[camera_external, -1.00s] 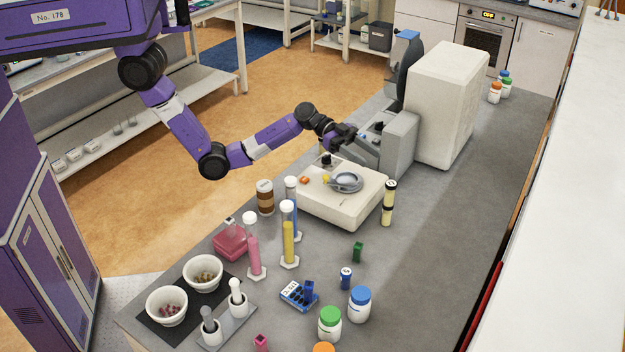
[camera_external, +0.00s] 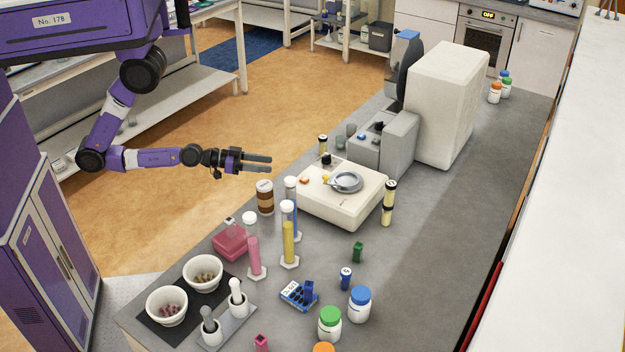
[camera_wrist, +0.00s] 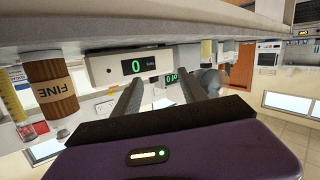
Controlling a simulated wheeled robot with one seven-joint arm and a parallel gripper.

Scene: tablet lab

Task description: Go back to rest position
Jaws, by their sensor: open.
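My gripper (camera_external: 270,163) is open and empty in the external view. It hangs in the air to the left of the bench edge, with its two dark fingers pointing right. My purple arm reaches out to it from the left. In the wrist view the two fingers (camera_wrist: 158,100) are apart with nothing between them.
The bench (camera_external: 410,260) carries a white scale (camera_external: 320,207) with a metal dish, a grey machine (camera_external: 372,150), a brown jar (camera_external: 265,197) and a yellow tube (camera_external: 289,236). A pink box (camera_external: 230,241) and two bowls stand nearer. Open floor (camera_external: 190,225) lies left of the bench.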

